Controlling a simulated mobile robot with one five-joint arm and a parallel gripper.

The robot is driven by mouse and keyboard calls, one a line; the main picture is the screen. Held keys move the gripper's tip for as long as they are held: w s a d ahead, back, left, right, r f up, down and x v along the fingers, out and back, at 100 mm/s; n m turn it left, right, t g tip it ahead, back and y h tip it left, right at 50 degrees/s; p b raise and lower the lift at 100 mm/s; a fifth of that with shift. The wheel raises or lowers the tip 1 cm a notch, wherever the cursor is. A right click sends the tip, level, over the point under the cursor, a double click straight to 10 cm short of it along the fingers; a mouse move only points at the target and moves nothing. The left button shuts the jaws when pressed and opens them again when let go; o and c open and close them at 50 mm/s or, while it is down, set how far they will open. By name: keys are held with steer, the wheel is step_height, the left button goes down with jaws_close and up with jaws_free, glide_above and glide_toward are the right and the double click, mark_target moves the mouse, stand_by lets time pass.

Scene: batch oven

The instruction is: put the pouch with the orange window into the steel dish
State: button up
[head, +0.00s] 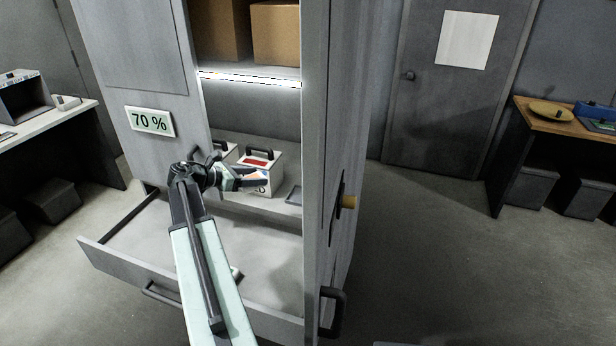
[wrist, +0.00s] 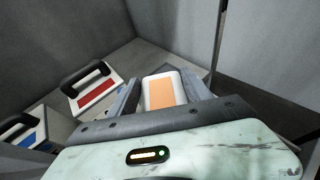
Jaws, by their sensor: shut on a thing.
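The pouch with the orange window (wrist: 164,92) is white and sits between the two fingers of my gripper (wrist: 160,88) in the wrist view. In the head view the gripper (head: 254,178) is shut on the pouch (head: 260,175), inside the open cabinet, in front of a white case with a red window (head: 262,182). I cannot make out the steel dish for certain.
The red-window case (wrist: 95,88) and a blue-window case (wrist: 22,128), both with black handles, stand left of the gripper. An open drawer (head: 120,262) lies below the arm. The cabinet's side panel (head: 340,120) stands close on the right. Boxes (head: 275,32) fill the upper shelf.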

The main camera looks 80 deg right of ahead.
steer(key=w+d+b+x, duration=0.1)
steer(key=b+x, duration=0.7)
steer(key=x, duration=1.7)
steer(key=shift+d+m+g+y+b, duration=0.25)
steer(key=shift+m+g+y+b, duration=0.05)
steer(key=shift+m, duration=0.1)
steer(key=shift+w+f, duration=0.1)
steer(key=shift+f, duration=0.1)
step_height(320, 180, down, 7)
steer(key=b, duration=0.7)
steer(key=o, duration=1.5)
steer(key=shift+c, duration=0.2)
